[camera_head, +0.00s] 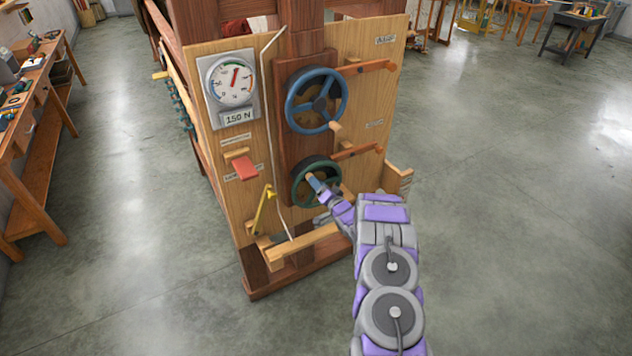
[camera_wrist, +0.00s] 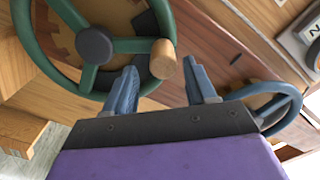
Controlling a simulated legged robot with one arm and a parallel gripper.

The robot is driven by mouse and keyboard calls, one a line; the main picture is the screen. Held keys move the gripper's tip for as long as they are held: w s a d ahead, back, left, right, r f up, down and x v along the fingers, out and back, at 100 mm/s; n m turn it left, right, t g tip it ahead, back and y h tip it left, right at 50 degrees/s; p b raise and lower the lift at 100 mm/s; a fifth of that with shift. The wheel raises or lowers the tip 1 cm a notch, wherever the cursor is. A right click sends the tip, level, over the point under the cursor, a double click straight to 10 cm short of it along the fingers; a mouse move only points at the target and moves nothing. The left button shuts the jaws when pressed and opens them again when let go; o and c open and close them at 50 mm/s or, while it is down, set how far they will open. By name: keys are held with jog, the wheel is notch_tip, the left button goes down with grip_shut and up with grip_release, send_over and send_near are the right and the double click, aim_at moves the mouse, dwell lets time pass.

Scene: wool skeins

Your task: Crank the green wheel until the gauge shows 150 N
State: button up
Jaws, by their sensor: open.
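The green wheel (camera_head: 300,191) is the lower of two handwheels on the wooden frame. It fills the upper left of the wrist view (camera_wrist: 40,62), with its round wooden crank handle (camera_wrist: 163,58) at its right side. My gripper (camera_wrist: 162,82) is open, its blue fingers apart on either side of the handle's lower end as seen there; I cannot tell whether they touch it. In the head view my gripper (camera_head: 322,190) covers part of the green wheel. The round white gauge (camera_head: 230,88) has a red needle pointing slightly right of straight up. A plate under it (camera_head: 237,118) reads 150 N.
A blue wheel (camera_head: 290,112) sits just above the green one. A red block (camera_head: 244,168), a yellow lever (camera_head: 262,210) and a pale cord (camera_head: 266,110) are to their left. A workbench (camera_head: 28,130) stands far left. The concrete floor (camera_head: 510,230) at right is clear.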

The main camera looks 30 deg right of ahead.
jog(key=s+p, duration=0.1)
jog(key=s, duration=1.3)
jog(key=shift+d+f, duration=0.15)
jog(key=shift+d, duration=0.25)
